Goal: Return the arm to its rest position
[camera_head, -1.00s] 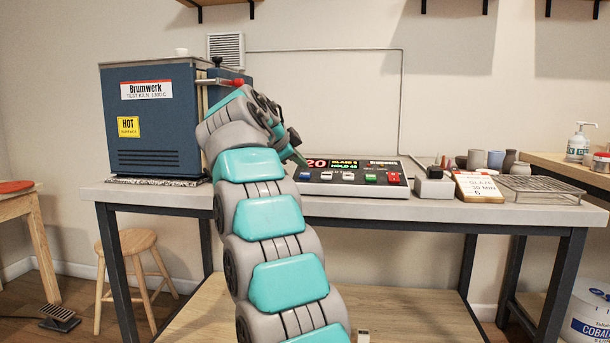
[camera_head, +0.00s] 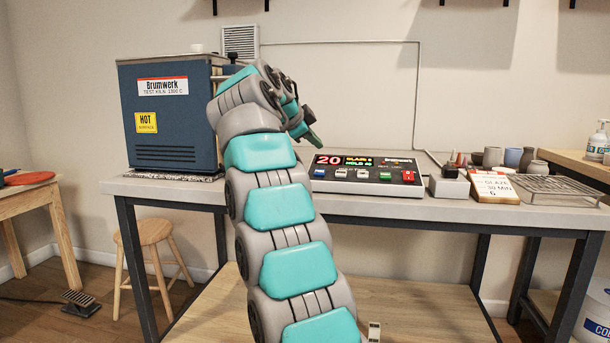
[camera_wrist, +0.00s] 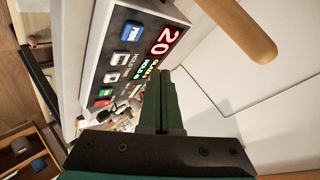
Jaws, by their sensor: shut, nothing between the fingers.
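My arm (camera_head: 280,207), teal and grey, rises in front of the bench and bends toward the right at its top. My gripper (camera_head: 317,143) is up near the kiln's right side, pointing down and right, above and left of the control box. In the wrist view my gripper (camera_wrist: 165,72) shows as two dark green fingers pressed together with nothing between them. The control box (camera_head: 366,174) has a red 20 display and a row of coloured switches; it also shows in the wrist view (camera_wrist: 108,75), apart from the fingertips.
The blue Brumwerk kiln (camera_head: 168,118) stands at the bench's left. A glaze card (camera_head: 492,186), a wire rack (camera_head: 560,189) and several small pots (camera_head: 512,158) fill the right end. The bench top (camera_head: 420,209) has a bare front strip. A stool (camera_head: 150,231) stands left.

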